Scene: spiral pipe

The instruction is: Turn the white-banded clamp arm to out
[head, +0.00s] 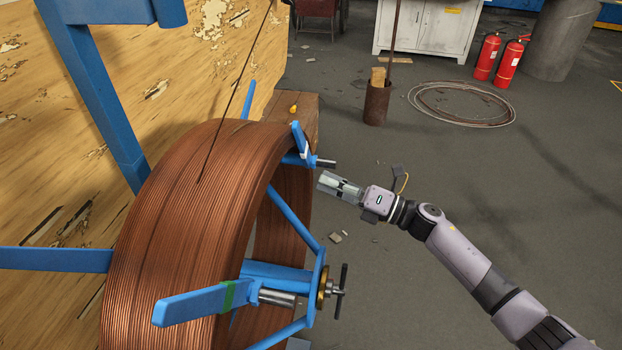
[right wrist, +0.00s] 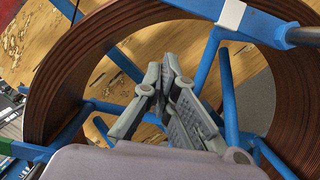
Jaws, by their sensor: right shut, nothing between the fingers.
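The white-banded clamp arm (head: 299,137) is a short blue bar at the far right edge of the copper coil (head: 190,210). Its white band is narrow in the head view and clear at the top of the right wrist view (right wrist: 231,14), where the bar lies across the coil's rim. A grey rod (head: 325,163) sticks out beside it. My right gripper (head: 326,183) is shut and empty, just right of and below this arm in the head view, apart from it. In the right wrist view its fingers (right wrist: 166,75) point toward the coil's open middle. My left gripper is out of view.
A green-banded blue arm (head: 190,304) crosses the coil's near side. The hub has a dark cross handle (head: 341,291), and blue spokes (head: 295,220) span the coil. Open floor lies right; a rusty pot (head: 377,104) and wire loop (head: 460,103) stand farther back.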

